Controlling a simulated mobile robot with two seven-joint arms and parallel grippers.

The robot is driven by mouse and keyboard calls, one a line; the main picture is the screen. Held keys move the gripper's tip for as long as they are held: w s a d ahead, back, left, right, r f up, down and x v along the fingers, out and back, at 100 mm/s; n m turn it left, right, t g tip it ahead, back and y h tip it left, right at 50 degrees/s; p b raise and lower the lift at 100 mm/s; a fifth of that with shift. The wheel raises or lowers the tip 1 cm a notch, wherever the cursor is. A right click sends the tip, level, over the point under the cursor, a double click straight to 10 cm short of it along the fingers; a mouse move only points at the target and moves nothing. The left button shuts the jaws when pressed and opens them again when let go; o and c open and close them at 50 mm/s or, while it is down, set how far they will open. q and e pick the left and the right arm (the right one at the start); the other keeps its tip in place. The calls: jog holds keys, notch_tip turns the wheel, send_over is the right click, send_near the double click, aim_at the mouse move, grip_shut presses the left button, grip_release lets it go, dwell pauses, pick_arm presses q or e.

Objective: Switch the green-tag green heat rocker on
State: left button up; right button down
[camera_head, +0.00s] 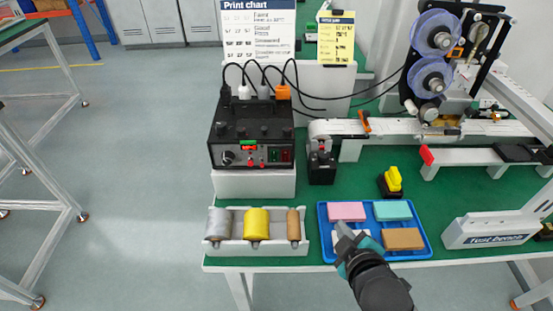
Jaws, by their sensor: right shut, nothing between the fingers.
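A black control box (252,133) stands on a white block at the back left of the green bench. Its front has a small lit display (249,147), a round knob (227,158), small red controls, a dark green rocker (273,155) and a dark red rocker (286,155). The tags and the rocker's on or off position are too small to tell. My right gripper (344,230) is shut and empty over the blue tray, to the right of and nearer than the box, well apart from it. My left gripper is not in view.
The blue tray (325,232) holds several coloured blocks. A white rack (231,248) with three rolls lies in front of the box. A small black device (322,167) and a yellow-topped device (392,181) stand nearby. A reel machine (432,75) stands at the back right.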

aim_at(274, 156)
jog(key=w+a+r+n+t+y, duration=0.1)
jog(key=a+r+n+y, duration=0.2)
jog(key=a+n+y, duration=0.3)
jog(key=w+a+r+n+t+y, duration=0.1)
jog(key=a+r+n+y, duration=0.3)
jog(key=n, duration=1.1)
jog(key=shift+w+a+t+y, duration=0.3)
jog(key=shift+w+a+y, duration=0.1)
jog(key=shift+a+y, duration=1.05)
jog(key=shift+w, duration=0.1)
jog(key=w+b, duration=0.1)
jog(key=w, duration=0.1)
jog(key=w+f+b, duration=0.1)
jog(key=w, duration=0.2)
jog(key=w+b, duration=0.1)
jog(key=w, duration=0.2)
jog(key=shift+w+f+b, duration=0.15)
jog(key=shift+w+b, duration=0.1)
jog(key=shift+b, duration=0.05)
